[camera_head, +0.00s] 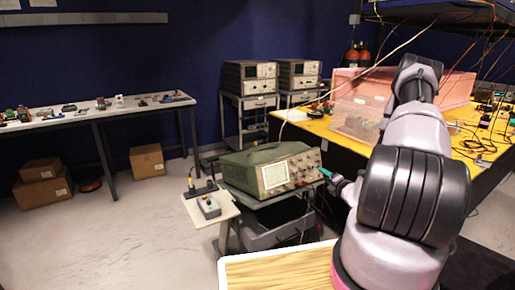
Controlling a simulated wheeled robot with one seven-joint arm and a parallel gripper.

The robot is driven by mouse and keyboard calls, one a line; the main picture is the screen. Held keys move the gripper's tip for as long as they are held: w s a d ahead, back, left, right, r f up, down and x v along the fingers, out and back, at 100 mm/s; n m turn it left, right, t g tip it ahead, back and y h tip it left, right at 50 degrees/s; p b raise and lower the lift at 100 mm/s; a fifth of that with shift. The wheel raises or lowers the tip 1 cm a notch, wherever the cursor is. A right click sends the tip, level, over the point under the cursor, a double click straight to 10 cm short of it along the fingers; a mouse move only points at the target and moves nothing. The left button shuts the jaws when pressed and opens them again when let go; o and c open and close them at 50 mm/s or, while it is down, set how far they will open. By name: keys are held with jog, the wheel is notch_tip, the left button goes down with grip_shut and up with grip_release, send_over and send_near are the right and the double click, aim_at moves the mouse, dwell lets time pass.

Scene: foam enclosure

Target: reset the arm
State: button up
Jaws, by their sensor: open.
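My arm (415,185) rises from the lower right, bends at an elbow joint at the top, and hides part of the yellow table. My gripper (330,178) shows small, with a teal tip, just left of the arm and close to the right front of the green oscilloscope (270,170). It is open and nothing shows in it. Its wrist is mostly hidden behind the arm, and whether it touches the oscilloscope cannot be told.
The oscilloscope stands on a cart (280,208) with a small side shelf (222,202). A yellow table (330,128) holds clear pinkish bins (360,112) and hanging wires. A wooden surface (280,272) lies in front. Floor at left is open, with cardboard boxes (42,182) under a long bench (100,112).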

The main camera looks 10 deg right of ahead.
jog(key=w+a+r+n+g+y, duration=0.2)
jog(key=a+r+n+y, duration=0.95)
jog(key=r, duration=0.55)
jog(key=s+a+r+n+g+y, duration=0.1)
jog(key=s+a+r+n+g, duration=0.75)
jog(key=a+r+n, duration=0.35)
jog(key=s+a+r+n+g+h, duration=0.1)
jog(key=s+r+n+g+h, duration=0.15)
jog(key=s+n, duration=0.35)
jog(key=s+a+r+n+g+h, duration=0.1)
jog(key=s+r+n+h, duration=0.15)
jog(key=s+n, duration=0.35)
jog(key=s+d+r+n+t+h, duration=0.5)
jog(key=s+d+r+n+h, duration=0.1)
jog(key=s+d+r+n, duration=0.1)
jog(key=shift+r+n, duration=0.35)
jog(key=shift+r, duration=0.25)
jog(key=shift+d, duration=0.1)
